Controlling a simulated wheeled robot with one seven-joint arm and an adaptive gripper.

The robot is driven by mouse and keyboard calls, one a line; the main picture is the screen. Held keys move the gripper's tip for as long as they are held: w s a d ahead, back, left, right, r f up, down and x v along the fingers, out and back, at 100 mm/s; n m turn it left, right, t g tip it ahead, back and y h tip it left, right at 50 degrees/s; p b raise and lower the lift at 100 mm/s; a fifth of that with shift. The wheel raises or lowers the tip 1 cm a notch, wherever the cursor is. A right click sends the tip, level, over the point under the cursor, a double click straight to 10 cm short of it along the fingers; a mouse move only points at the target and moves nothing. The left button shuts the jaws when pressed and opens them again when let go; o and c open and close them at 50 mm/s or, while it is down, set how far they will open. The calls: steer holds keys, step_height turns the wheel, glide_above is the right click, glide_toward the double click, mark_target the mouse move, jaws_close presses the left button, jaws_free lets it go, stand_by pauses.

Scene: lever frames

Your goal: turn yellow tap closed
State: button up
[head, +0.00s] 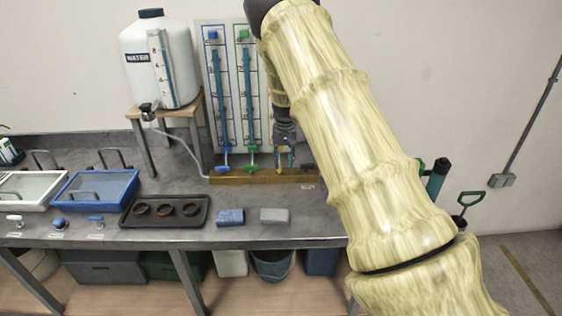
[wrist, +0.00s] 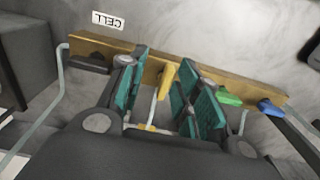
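The yellow tap (wrist: 165,80) is on the wooden rail (wrist: 105,48). Its lever lies across the rail in the wrist view, while the green and blue levers look more nearly along it. My gripper (wrist: 166,75) is open, with one teal finger pad on each side of the yellow lever. Gaps show between the lever and both pads, though contact lower down is hard to judge. In the head view my gripper (head: 285,154) points down at the right part of the rail, and the yellow tap is largely hidden by the fingers.
The green tap (wrist: 228,97) and blue tap (wrist: 270,107) stand beside my right finger in the wrist view. Behind the rail is the panel of gauge tubes (head: 232,90). A water tank (head: 160,60) stands left. A dark tray (head: 165,211) and two blocks lie in front.

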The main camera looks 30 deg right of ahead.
steer(key=shift+g, duration=0.3)
steer(key=w+f, duration=0.4)
steer(key=f, duration=0.1)
steer(key=shift+w, duration=0.3)
steer(key=shift+s+a+r, duration=0.1)
steer(key=shift+s+r, duration=0.3)
steer(key=shift+s, duration=0.1)
steer(key=shift+c, duration=0.8)
steer(key=shift+s+r, duration=0.6)
steer(key=shift+s, duration=0.15)
jaws_close()
steer(key=shift+w+f, duration=0.35)
steer(key=shift+f, duration=0.1)
